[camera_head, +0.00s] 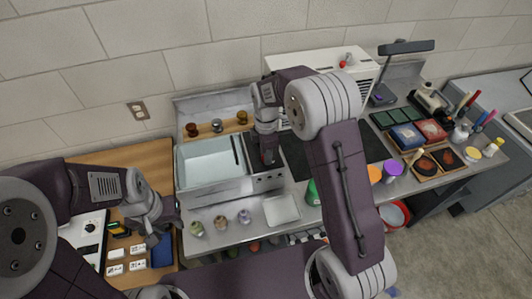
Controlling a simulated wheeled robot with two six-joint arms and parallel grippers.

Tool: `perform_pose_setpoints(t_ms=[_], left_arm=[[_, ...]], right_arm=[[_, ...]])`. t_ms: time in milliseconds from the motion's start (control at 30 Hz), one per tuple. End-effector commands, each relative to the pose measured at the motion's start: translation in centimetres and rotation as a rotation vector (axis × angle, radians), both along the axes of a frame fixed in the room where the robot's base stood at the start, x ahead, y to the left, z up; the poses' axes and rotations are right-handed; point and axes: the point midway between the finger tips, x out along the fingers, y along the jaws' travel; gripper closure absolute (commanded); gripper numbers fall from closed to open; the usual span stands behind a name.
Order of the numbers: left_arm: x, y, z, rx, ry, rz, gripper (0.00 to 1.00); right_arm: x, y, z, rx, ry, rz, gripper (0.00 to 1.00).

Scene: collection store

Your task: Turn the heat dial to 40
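I cannot make out a dial marked with numbers for certain. A light-coloured open basin (208,163) stands on the bench, with a grey panel (268,182) at its right end. My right gripper (268,158) points down just above this panel, and the gripper and its arm hide part of it. Whether its fingers are apart or touch a knob is too small to tell. A white device with a small black round part (89,227) lies at the left. My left gripper (172,215) is to the right of this device, over the wooden board; its fingers are not clear.
Small jars (220,222) and a pale square tray (281,209) sit in front of the basin. A white machine (322,65) with a red knob (346,59) stands behind. A dark mat (296,155), coloured boxes (432,130) and a lamp (405,47) are to the right.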

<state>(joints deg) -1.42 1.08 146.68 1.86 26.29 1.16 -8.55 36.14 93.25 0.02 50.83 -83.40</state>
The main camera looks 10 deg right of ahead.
Motion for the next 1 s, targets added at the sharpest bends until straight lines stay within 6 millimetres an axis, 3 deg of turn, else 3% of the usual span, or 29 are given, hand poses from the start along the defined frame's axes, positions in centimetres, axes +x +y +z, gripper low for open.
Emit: perform_pose_setpoints(t_ms=[33,67,467,1000], left_arm=[[0.0,0.0,0.0,0.000,0.000,0.000,0.64],[0.0,0.0,0.0,0.000,0.000,0.000,0.64],[0.0,0.0,0.4,0.000,0.000,0.000,0.64],[0.0,0.0,2.1,0.000,0.000,0.000,0.64]], right_arm=[[0.1,0.0,0.0,0.000,-0.004,0.000,0.94],[0.1,0.0,0.0,0.000,-0.004,0.000,1.00],[0.2,0.1,0.2,0.001,-0.006,-0.064,1.00],[0.3,0.1,0.4,0.001,-0.009,-0.521,1.00]])
